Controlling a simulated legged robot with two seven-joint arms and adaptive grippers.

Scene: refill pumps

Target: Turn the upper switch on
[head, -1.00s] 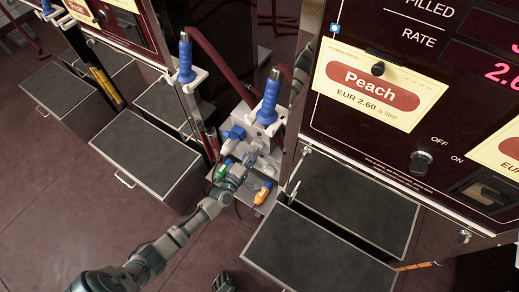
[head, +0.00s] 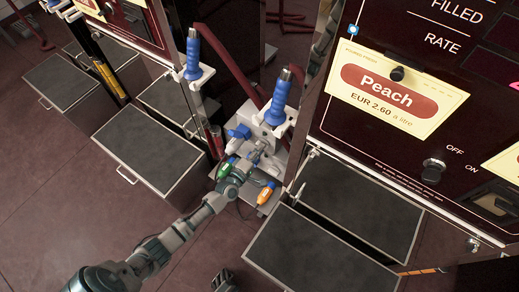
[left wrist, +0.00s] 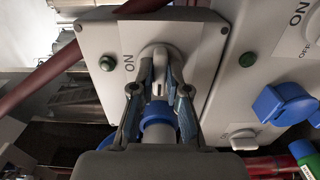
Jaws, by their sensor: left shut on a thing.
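A white switch box (left wrist: 92,40) fills the upper middle of the left wrist view. It carries a light grey switch knob (left wrist: 159,62), an "ON" label and a dark green lamp. My left gripper (left wrist: 160,84) is closed around the knob from both sides, its fingers hiding the knob's flanks. A blue and white round fitting shows between the fingers, below the knob.
A second white box (left wrist: 226,105) stands on the right with its own "ON" label, a knob (left wrist: 243,138) and a blue socket (left wrist: 284,104). In the head view, a blue-handled nozzle (head: 279,99), an orange-ended piece (head: 266,196) and the Peach pump panel (head: 397,95) are close by.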

